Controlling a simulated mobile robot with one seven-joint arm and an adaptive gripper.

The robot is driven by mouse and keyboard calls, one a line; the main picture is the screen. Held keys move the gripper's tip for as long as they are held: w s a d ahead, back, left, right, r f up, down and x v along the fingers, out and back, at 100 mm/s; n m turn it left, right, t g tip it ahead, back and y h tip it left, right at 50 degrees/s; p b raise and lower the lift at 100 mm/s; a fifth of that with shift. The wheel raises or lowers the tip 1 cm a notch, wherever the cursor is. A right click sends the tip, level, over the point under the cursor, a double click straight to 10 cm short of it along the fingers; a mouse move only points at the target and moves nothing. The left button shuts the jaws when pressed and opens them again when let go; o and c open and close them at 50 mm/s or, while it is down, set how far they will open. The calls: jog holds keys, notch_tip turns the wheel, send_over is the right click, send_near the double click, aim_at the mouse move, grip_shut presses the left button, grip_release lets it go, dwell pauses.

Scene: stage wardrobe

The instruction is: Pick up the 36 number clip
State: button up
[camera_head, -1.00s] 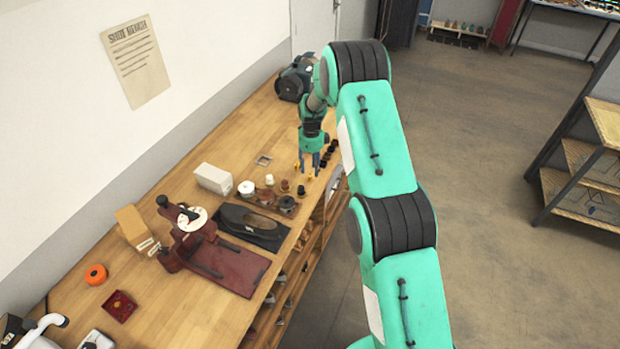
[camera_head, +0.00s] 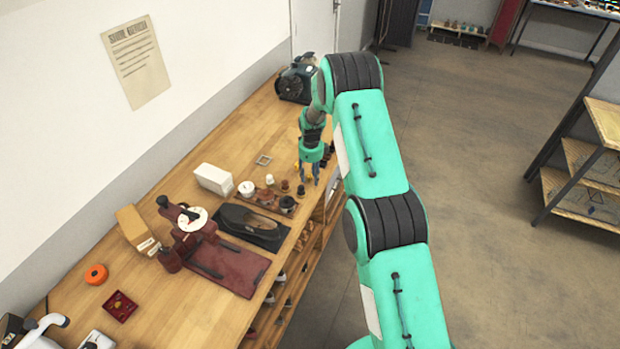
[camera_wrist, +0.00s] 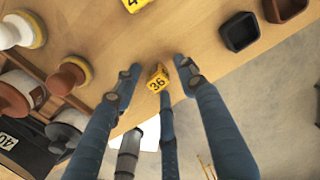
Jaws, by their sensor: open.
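The yellow 36 number clip (camera_wrist: 158,79) stands near the edge of the wooden bench, with its black "36" facing the wrist camera. My gripper (camera_wrist: 155,75) is open, with its blue fingers on either side of the clip and a gap showing at both sides. I cannot tell whether the fingertips reach down to its height. In the head view my gripper (camera_head: 309,180) points down over the bench's right edge, and the clip is too small or hidden there to make out.
Another yellow number clip (camera_wrist: 135,4) lies at the top of the wrist view. The bench edge drops to the floor close by.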

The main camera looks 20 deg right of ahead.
aim_at(311, 175)
dwell(0.4)
jog(key=c, duration=0.9)
jog(key=shift+o, duration=0.2)
jog(key=shift+r, duration=0.15)
jog(key=shift+r, duration=0.75)
notch_tip(311, 175, up, 2)
jog(key=s+a+r, duration=0.1)
jog(key=s+a, duration=0.1)
jog(key=s, duration=1.3)
jog(key=shift+s+a+b, duration=0.25)
jog(key=shift+s+b, duration=0.15)
